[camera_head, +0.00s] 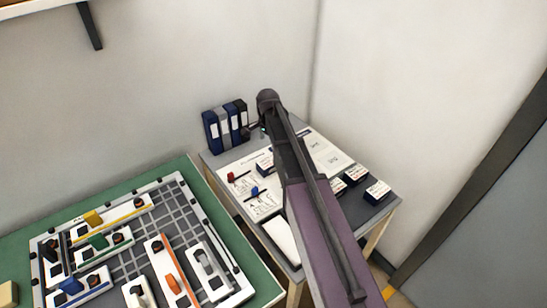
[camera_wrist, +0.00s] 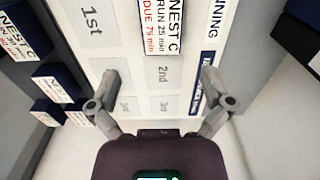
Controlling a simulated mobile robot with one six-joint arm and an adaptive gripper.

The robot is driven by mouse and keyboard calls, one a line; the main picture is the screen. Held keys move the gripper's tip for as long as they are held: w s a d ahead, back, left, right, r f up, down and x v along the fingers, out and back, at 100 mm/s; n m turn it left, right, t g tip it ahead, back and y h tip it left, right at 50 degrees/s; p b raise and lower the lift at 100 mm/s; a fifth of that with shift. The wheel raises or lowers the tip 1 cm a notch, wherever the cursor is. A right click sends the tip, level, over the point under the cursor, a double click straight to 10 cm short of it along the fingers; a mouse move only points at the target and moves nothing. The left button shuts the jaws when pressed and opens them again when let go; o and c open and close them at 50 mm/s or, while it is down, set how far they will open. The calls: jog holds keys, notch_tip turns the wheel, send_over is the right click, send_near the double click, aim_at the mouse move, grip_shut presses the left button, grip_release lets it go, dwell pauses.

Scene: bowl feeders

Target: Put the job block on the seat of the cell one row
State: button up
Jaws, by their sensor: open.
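My gripper (camera_wrist: 162,88) is open, with its two fingers apart and nothing between them, over the white printed board (camera_wrist: 128,72). Dark job blocks carry white labels. One (camera_wrist: 162,28), reading NEST C, RUN 25 min, DUE 75 min, lies on the board ahead of my fingertips, cut off by the upper edge. The printed seats read 1st (camera_wrist: 91,20), 2nd (camera_wrist: 163,73) and 3rd; no cell one name is readable. Several other job blocks stand left of the board in the wrist view, one here (camera_wrist: 56,82). In the head view my arm hides part of the board.
The side table (camera_head: 292,262) also holds blue and grey binders (camera_head: 226,125) at the back and labelled blocks (camera_head: 376,190) at the right. A red clip (camera_head: 232,177) and a blue clip (camera_head: 255,191) lie on its sheets. A green bench (camera_head: 188,168) with a gridded fixture plate stands left.

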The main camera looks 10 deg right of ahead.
jog(key=s+n, duration=1.3)
jog(key=s, duration=1)
